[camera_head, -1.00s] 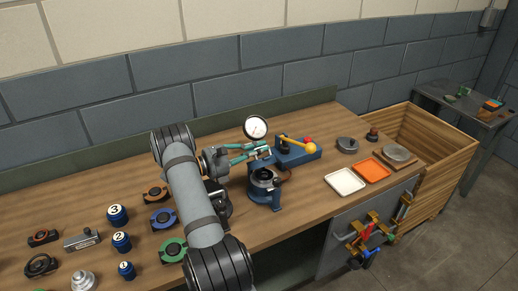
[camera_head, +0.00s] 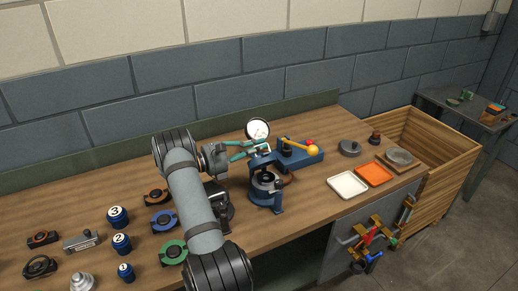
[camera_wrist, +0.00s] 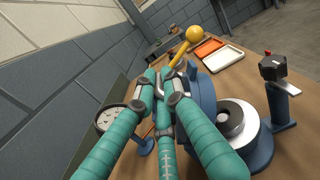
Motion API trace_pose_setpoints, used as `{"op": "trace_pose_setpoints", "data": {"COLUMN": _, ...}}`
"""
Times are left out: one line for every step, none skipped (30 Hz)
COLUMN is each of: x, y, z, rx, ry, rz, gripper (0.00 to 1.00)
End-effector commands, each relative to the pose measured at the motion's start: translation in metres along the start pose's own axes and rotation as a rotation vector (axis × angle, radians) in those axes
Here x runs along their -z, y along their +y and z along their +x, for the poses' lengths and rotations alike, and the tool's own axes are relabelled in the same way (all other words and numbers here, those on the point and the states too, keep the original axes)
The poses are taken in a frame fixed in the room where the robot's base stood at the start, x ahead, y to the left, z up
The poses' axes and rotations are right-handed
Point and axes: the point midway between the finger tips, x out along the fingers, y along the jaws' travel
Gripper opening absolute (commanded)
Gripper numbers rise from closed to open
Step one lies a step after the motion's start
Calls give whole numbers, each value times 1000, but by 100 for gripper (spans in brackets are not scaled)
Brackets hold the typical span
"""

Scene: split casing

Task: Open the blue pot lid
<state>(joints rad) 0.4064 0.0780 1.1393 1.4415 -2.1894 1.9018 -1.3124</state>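My gripper (camera_head: 262,147) has teal fingers, brought together at the lid's grey handle in the wrist view (camera_wrist: 164,88). The fingers appear shut on this handle; they partly hide it and the exact contact. A blue post with a black clamp (camera_wrist: 275,68) rises beside the pot.
A round dial gauge (camera_head: 257,130) stands close behind my gripper. A blue block with a yellow-knobbed lever (camera_head: 298,156) is just right. White (camera_head: 348,185) and orange (camera_head: 374,174) trays lie further right. Several small parts lie left of my arm.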

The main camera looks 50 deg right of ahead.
Motion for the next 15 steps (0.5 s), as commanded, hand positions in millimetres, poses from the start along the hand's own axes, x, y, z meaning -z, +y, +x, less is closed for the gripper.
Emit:
{"op": "trace_pose_setpoints", "data": {"x": -3, "y": 3, "z": 0, "rx": -11, "ry": -6, "rz": 5, "gripper": 11}}
{"op": "trace_pose_setpoints", "data": {"x": -2, "y": 3, "z": 0, "rx": -11, "ry": -6, "rz": 5, "gripper": 13}}
{"op": "trace_pose_setpoints", "data": {"x": -2, "y": 3, "z": 0, "rx": -10, "ry": -5, "rz": 4, "gripper": 15}}
{"op": "trace_pose_setpoints", "data": {"x": -2, "y": 3, "z": 0, "rx": -9, "ry": -5, "rz": 4, "gripper": 17}}
{"op": "trace_pose_setpoints", "data": {"x": -2, "y": 3, "z": 0, "rx": -9, "ry": -5, "rz": 3, "gripper": 19}}
{"op": "trace_pose_setpoints", "data": {"x": -2, "y": 2, "z": 0, "rx": -8, "ry": -4, "rz": 3, "gripper": 21}}
{"op": "trace_pose_setpoints", "data": {"x": -2, "y": 2, "z": 0, "rx": -7, "ry": -4, "rz": 3, "gripper": 23}}
{"op": "trace_pose_setpoints", "data": {"x": -2, "y": 2, "z": 0, "rx": -7, "ry": -4, "rz": 2, "gripper": 25}}
{"op": "trace_pose_setpoints", "data": {"x": -1, "y": 2, "z": 0, "rx": -7, "ry": -4, "rz": 2, "gripper": 26}}
{"op": "trace_pose_setpoints", "data": {"x": -1, "y": 2, "z": 0, "rx": -6, "ry": -3, "rz": 2, "gripper": 26}}
{"op": "trace_pose_setpoints", "data": {"x": -1, "y": 2, "z": 0, "rx": -6, "ry": -3, "rz": 2, "gripper": 26}}
{"op": "trace_pose_setpoints", "data": {"x": -1, "y": 2, "z": 0, "rx": -6, "ry": -3, "rz": 1, "gripper": 26}}
{"op": "trace_pose_setpoints", "data": {"x": -1, "y": 2, "z": 0, "rx": -5, "ry": -3, "rz": 1, "gripper": 26}}
{"op": "trace_pose_setpoints", "data": {"x": -1, "y": 1, "z": 0, "rx": -5, "ry": -3, "rz": 1, "gripper": 26}}
{"op": "trace_pose_setpoints", "data": {"x": -1, "y": 1, "z": 0, "rx": -5, "ry": -3, "rz": 1, "gripper": 26}}
